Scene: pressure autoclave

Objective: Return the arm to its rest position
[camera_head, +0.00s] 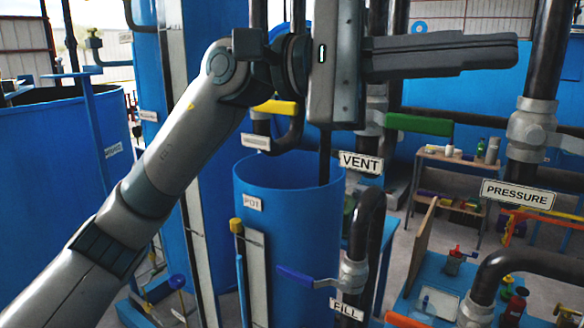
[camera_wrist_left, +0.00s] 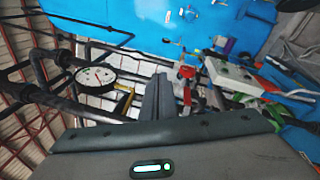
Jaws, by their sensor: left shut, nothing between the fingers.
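My left arm (camera_head: 165,165) rises from the lower left of the head view, and its wrist is raised above the blue pot. My left gripper (camera_head: 505,51) points to the right, its dark fingers together and empty, in front of the pipework and above the green valve handle (camera_head: 420,124). In the left wrist view the closed fingers (camera_wrist_left: 158,80) show in the middle with nothing between them. My right gripper is in neither view.
The open blue pot (camera_head: 275,188) stands below the wrist, with the VENT sign (camera_head: 361,162) beside it. A yellow handle (camera_head: 276,107) is close under the wrist. A blue FILL handle (camera_head: 295,276) and black pipes stand lower. A round gauge (camera_wrist_left: 95,76) shows in the wrist view.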

